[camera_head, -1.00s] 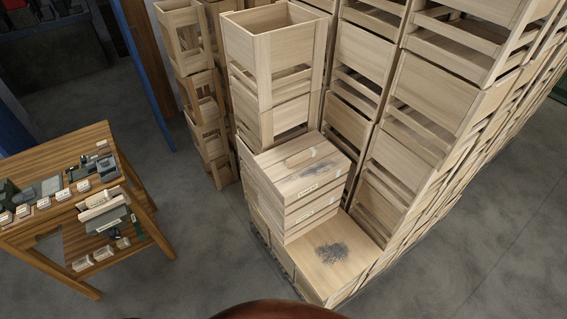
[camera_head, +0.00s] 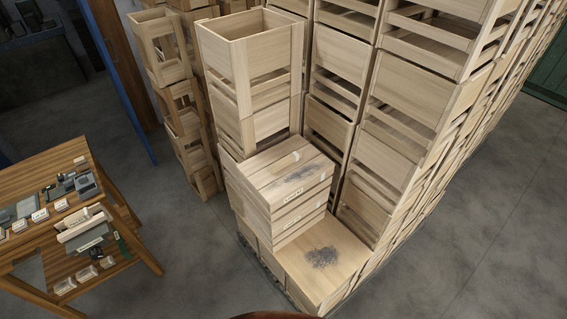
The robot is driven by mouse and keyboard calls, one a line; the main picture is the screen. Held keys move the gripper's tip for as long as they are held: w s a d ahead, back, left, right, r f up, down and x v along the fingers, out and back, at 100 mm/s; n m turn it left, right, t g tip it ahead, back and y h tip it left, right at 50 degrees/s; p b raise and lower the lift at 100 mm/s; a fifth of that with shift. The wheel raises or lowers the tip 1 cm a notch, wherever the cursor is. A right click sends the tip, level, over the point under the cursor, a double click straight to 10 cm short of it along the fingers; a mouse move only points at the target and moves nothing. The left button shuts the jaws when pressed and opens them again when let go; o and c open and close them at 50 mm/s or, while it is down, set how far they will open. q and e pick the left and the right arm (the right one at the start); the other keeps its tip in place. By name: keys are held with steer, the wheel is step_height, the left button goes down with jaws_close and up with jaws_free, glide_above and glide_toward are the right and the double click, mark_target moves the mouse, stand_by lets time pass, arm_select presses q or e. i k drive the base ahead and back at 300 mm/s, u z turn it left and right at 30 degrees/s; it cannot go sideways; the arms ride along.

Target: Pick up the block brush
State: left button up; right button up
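A pale wooden block (camera_head: 281,166), which looks like the block brush, lies on top of a closed wooden crate (camera_head: 255,190) in the middle of the view. Its wood is close in colour to the crate lid, and its bristles cannot be made out. A grey patch of dust or debris (camera_head: 301,173) lies beside it on the lid. Neither of my grippers is in view.
A second grey patch (camera_head: 322,257) lies on a lower crate top (camera_head: 345,240) in front. Tall stacks of open crates (camera_head: 420,100) stand behind and to the right. A wooden table (camera_head: 75,158) with small labelled items stands at left. Grey floor is clear at right.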

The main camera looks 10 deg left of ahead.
mark_target(109, 261)
steer(key=u, duration=2.35)
